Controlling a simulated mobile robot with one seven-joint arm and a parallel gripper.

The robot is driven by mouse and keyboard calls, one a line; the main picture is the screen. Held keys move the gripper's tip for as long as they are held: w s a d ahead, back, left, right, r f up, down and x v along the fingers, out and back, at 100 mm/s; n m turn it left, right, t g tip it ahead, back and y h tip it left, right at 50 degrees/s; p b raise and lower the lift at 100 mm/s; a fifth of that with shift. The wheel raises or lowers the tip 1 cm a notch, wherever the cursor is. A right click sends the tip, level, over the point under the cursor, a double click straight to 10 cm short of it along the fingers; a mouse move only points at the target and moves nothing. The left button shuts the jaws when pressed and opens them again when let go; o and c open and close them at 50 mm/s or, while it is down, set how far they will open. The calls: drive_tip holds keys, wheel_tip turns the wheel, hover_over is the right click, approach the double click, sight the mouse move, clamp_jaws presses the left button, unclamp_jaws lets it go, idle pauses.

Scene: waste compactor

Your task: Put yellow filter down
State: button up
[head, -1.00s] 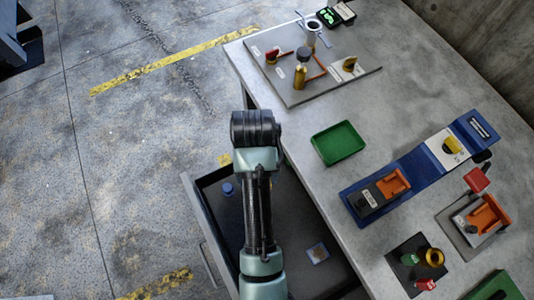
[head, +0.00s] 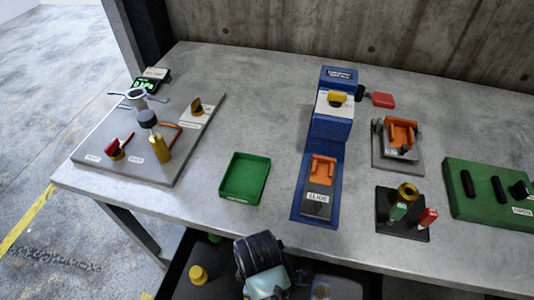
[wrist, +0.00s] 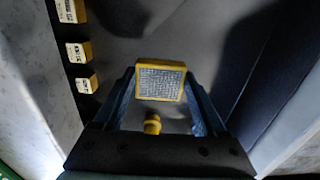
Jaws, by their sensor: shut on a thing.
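The yellow filter (wrist: 162,66), a square yellow frame around a grey mesh, is between the blue fingers of my gripper (wrist: 160,84) in the wrist view. My gripper is shut on it. In the head view, part of my arm (head: 262,262) shows at the bottom, at the front edge of the workbench; the fingers and the filter are hidden there. Behind the filter in the wrist view are dark and grey surfaces. Whether the filter touches any of them I cannot tell.
An open drawer (head: 178,268) lies below the bench front and holds a yellow knobbed piece (head: 197,275). On the workbench (head: 235,100) stand a green tray (head: 232,198), a blue compactor (head: 333,130) and a grey fixture board (head: 120,170). Yellow labelled blocks (wrist: 78,52) line the left in the wrist view.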

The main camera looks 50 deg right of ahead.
wheel_tip(320, 180, down, 8)
drive_tip(key=shift+a+r+b, duration=0.1)
drive_tip(key=shift+b, duration=0.45)
drive_tip(key=o, duration=1.3)
drive_tip(key=shift+o, duration=0.2)
wheel_tip(320, 180, up, 12)
drive_tip(key=shift+p, duration=1.1)
